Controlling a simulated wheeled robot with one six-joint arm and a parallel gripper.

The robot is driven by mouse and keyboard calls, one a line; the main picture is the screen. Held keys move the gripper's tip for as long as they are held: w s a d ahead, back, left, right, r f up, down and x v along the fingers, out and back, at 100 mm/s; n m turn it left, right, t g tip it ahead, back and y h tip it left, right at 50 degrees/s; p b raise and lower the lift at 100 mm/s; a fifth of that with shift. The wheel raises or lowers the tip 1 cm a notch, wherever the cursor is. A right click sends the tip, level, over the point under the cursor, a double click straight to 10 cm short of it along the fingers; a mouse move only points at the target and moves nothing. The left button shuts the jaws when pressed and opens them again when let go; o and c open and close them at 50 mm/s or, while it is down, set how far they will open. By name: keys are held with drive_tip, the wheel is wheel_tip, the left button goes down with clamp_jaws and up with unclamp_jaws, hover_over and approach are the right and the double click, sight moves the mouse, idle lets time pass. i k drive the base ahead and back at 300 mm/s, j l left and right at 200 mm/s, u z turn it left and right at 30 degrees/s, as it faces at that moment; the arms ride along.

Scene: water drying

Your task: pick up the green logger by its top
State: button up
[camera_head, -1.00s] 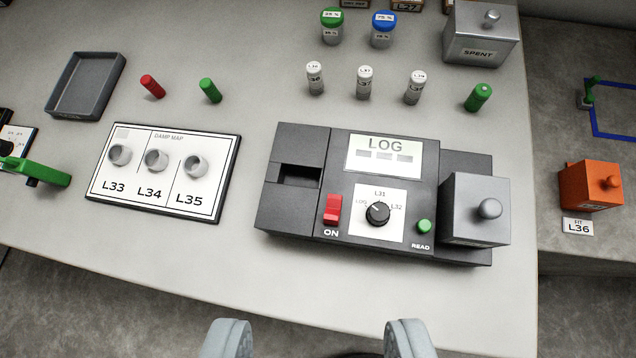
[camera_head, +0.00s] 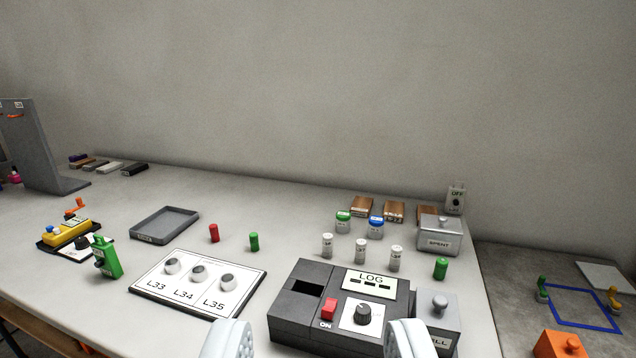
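The green logger (camera_head: 108,257) stands upright on the left of the bench, a small green box with a dark knob on its left side. It is just right of a yellow device (camera_head: 68,234) and left of the white damp map board. My gripper (camera_head: 317,340) shows at the bottom edge, its two pale fingers wide apart with nothing between them. It is well to the right of the logger and apart from it.
The white damp map board (camera_head: 150,286) and the dark LOG unit (camera_head: 290,318) stand in front. A grey upright stand (camera_head: 35,145) is at far left.

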sight(102, 249)
drive_tip(key=i+j+u, duration=0.3)
drive_tip(key=j, duration=0.3)
drive_tip(key=i+j+u, duration=0.3)
drive_tip(key=i+j, duration=0.25)
